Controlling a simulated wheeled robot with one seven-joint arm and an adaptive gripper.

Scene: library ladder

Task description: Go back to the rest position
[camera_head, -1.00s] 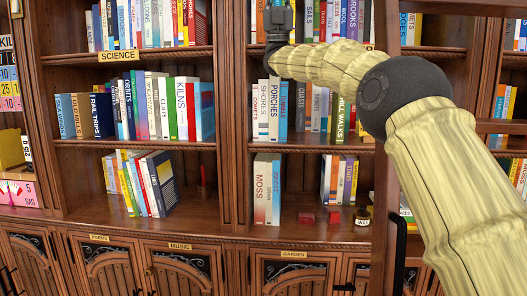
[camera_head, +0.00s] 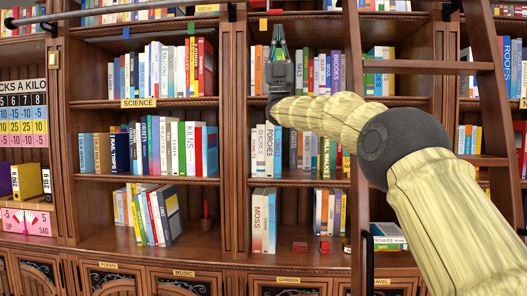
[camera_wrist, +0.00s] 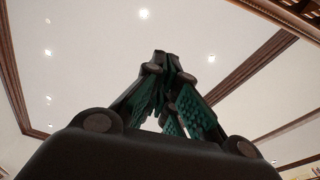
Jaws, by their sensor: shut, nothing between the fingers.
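My gripper (camera_head: 278,35) is at the top middle of the head view, in front of the upper shelf of the bookcase. Its fingers point up, are shut and hold nothing. In the wrist view my gripper (camera_wrist: 172,58) shows its green-padded fingers meeting at the tips, with the white ceiling (camera_wrist: 215,35) and its small lights behind. My arm in its cream cover reaches in from the lower right and hides part of the shelves.
A wooden bookcase (camera_head: 232,215) with rows of books fills the view. A wooden ladder (camera_head: 435,67) leans at the right, close to my arm. Small red blocks (camera_head: 299,246) lie on the lower shelf.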

